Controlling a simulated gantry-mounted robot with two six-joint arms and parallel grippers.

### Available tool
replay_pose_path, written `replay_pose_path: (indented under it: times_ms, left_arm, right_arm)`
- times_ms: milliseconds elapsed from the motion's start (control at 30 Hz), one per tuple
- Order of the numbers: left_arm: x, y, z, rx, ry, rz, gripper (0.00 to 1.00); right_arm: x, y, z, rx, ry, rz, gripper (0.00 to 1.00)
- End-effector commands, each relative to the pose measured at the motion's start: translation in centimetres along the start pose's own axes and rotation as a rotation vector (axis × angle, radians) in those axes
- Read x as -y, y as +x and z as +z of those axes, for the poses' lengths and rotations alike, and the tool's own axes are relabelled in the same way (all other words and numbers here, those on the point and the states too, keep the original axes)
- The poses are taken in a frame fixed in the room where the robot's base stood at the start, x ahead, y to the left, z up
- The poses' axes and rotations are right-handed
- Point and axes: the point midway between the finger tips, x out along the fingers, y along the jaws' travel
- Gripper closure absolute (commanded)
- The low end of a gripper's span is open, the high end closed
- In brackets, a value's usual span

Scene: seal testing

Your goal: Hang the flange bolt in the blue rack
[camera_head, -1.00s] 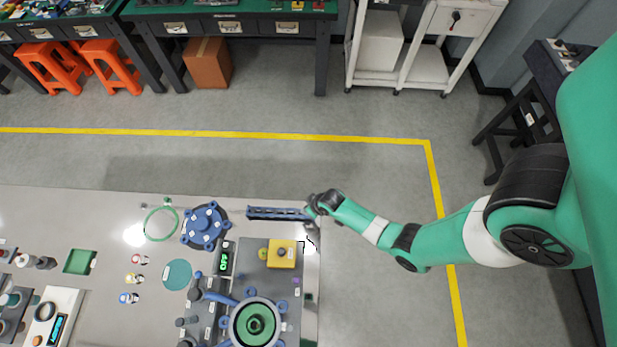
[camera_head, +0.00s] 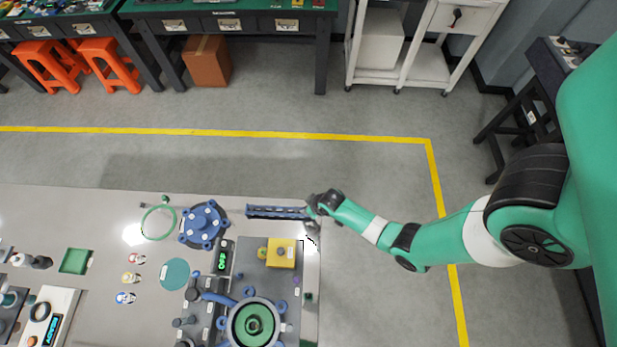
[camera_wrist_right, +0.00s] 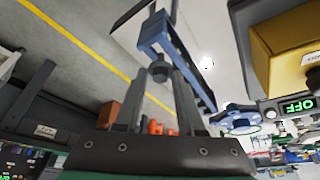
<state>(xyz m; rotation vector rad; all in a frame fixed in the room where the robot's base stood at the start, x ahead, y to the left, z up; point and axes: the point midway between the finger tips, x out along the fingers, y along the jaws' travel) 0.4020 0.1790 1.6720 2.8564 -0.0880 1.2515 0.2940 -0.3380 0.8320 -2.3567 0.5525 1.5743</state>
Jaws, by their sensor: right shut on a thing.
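The blue rack (camera_head: 276,212) is a long narrow blue bar along the far edge of the workbench in the head view. In the right wrist view the rack (camera_wrist_right: 187,60) runs diagonally just beyond my fingertips. My right gripper (camera_head: 311,213) is at the rack's right end. In the wrist view my right gripper (camera_wrist_right: 163,88) is shut on the flange bolt (camera_wrist_right: 159,72), whose dark head shows between the fingertips. The bolt is close to the rack's near end; I cannot tell whether it touches. My left gripper is not in view.
A blue flange (camera_head: 203,225) and a green ring (camera_head: 158,223) lie left of the rack. A yellow box (camera_head: 281,253) and a test fixture with a green centre (camera_head: 253,325) stand nearer. Open floor lies beyond the bench's far and right edges.

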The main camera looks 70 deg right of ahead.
Motion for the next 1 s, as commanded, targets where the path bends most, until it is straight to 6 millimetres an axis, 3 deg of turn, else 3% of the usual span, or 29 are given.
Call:
replay_pose_path:
  times_ms: [1000]
  left_arm:
    - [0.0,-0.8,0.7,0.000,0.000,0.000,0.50]
  right_arm:
    - [0.0,1.2,0.5,0.000,0.000,0.000,1.00]
